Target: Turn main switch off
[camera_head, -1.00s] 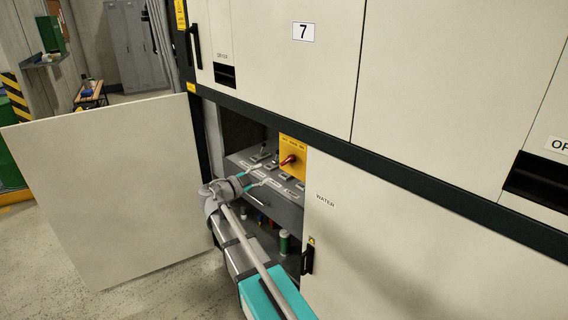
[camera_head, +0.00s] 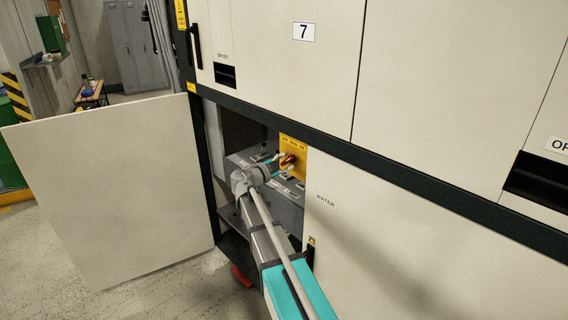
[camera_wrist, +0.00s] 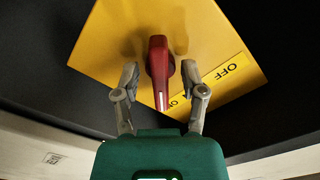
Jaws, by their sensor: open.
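The main switch is a red rotary handle (camera_wrist: 158,72) on a yellow plate (camera_wrist: 215,35), seen close up in the wrist view. The word OFF is printed on the plate to the right of the handle, and a partly hidden label sits nearer the gripper. In the head view the yellow plate (camera_head: 295,146) stands inside the open cabinet, and the red handle (camera_head: 287,159) is partly covered by my gripper. My gripper (camera_wrist: 160,75) is open, with one finger on each side of the red handle. Small gaps show between the fingers and the handle.
The open cabinet door (camera_head: 110,190) stands at the left. A grey panel with switches (camera_head: 290,190) lies below the yellow plate. A closed door marked WATER (camera_head: 400,250) is to the right. A red object (camera_head: 242,277) lies low by the cabinet.

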